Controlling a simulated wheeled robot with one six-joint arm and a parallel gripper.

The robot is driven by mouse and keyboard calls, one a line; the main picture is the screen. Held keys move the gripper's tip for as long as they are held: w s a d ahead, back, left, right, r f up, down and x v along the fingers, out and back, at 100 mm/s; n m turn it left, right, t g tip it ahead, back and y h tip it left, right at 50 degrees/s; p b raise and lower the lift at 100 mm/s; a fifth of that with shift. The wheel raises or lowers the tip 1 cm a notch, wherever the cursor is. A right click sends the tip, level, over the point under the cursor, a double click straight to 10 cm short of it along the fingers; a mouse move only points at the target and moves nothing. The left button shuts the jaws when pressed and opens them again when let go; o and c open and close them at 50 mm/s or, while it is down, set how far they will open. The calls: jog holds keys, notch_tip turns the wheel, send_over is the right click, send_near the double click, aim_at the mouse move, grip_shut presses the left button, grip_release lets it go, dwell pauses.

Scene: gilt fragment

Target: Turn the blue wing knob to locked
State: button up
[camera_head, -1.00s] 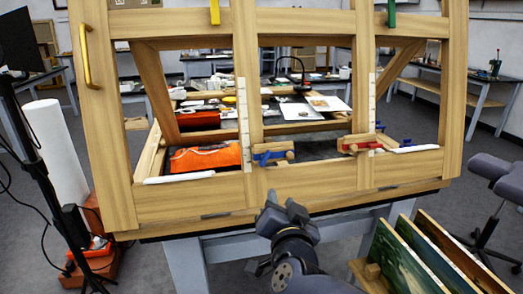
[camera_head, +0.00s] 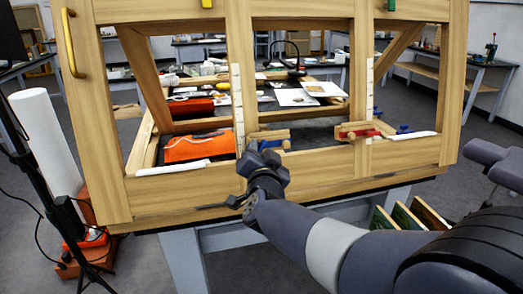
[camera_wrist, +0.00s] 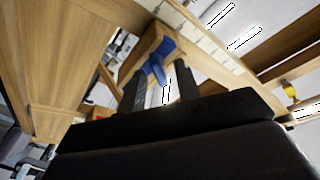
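The blue wing knob (camera_head: 270,144) sits on a wooden block (camera_head: 284,134) at the frame's lower rail, mostly hidden behind my gripper (camera_head: 262,158) in the head view. In the wrist view the blue knob (camera_wrist: 157,66) shows clearly, with its long wing pointing toward my gripper. My gripper (camera_wrist: 160,75) is open. Its two dark fingers stand either side of the knob's lower wing in the picture. I cannot tell whether they touch it or how deep the wing lies between them.
A similar block with a red knob (camera_head: 362,134) is to the right. The wooden frame (camera_head: 300,186) has uprights and a yellow handle (camera_head: 69,43) at left. Orange cloth (camera_head: 198,147) lies behind the rail. Panels (camera_head: 408,217) stand below right; a black stand (camera_head: 25,160) is at left.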

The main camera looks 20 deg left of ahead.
jog(key=shift+w, duration=0.25)
jog(key=shift+c, duration=0.4)
grip_shut()
jog(key=shift+a+m, duration=0.1)
jog(key=shift+m, duration=0.3)
jog(key=m+p, duration=0.1)
jog(key=m+h+p, duration=0.1)
jog(key=m, duration=0.1)
jog(key=m+h+p, duration=0.1)
jog(key=m+p, duration=0.1)
jog(key=shift+r+g, duration=0.25)
jog(key=shift+g, duration=0.15)
jog(key=m+g+h+p, duration=0.1)
jog(key=m+p, duration=0.2)
jog(key=m, duration=0.2)
jog(key=shift+m, duration=0.4)
jog(key=shift+p, duration=0.3)
